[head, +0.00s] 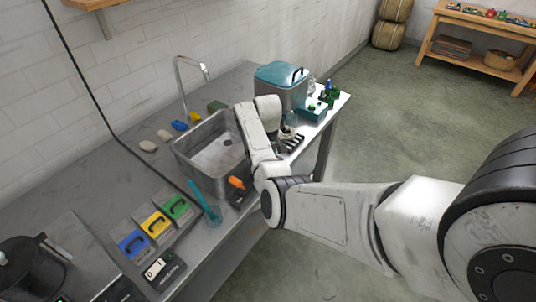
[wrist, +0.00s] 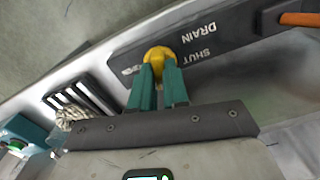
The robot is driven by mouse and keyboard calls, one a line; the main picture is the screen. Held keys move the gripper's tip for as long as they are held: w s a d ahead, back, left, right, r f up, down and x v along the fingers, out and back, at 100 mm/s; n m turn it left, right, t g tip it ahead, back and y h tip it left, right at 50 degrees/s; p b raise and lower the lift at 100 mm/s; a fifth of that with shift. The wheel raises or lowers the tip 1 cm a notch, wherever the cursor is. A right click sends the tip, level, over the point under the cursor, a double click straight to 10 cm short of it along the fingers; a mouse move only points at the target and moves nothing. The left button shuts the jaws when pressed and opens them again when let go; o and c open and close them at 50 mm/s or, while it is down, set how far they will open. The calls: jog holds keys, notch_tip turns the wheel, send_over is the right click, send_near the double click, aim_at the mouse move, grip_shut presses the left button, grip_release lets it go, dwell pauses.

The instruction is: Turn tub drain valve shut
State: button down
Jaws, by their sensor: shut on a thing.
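The drain valve is a yellow knob (wrist: 158,53) on a dark plate (wrist: 232,27) marked DRAIN and SHUT in the wrist view. My gripper (wrist: 159,70) has its two teal fingers closed on the knob, one on each side. The fingers cover part of the knob, so I cannot tell which mark it points to. Smaller lettering left of the knob is too blurred to read surely. In the head view the metal tub (head: 183,158) stands in the worktop, and my arm hides the knob and fingers at its front side.
An orange handle (wrist: 299,19) lies right of the plate; it also shows in the head view (head: 237,183). A teal-lidded bin (head: 281,76) stands behind.

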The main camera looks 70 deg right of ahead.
jog(key=shift+r+n+p, duration=0.1)
jog(key=shift+n+p, duration=0.3)
jog(key=shift+n, duration=0.9)
jog(key=shift+w+n, duration=0.1)
jog(key=shift+n, duration=0.2)
jog(key=c, duration=1.1)
grip_release()
notch_tip(320, 180, up, 11)
jog(key=shift+f+b, duration=0.15)
jog(key=shift+b, duration=0.3)
jog(key=shift+f, duration=0.1)
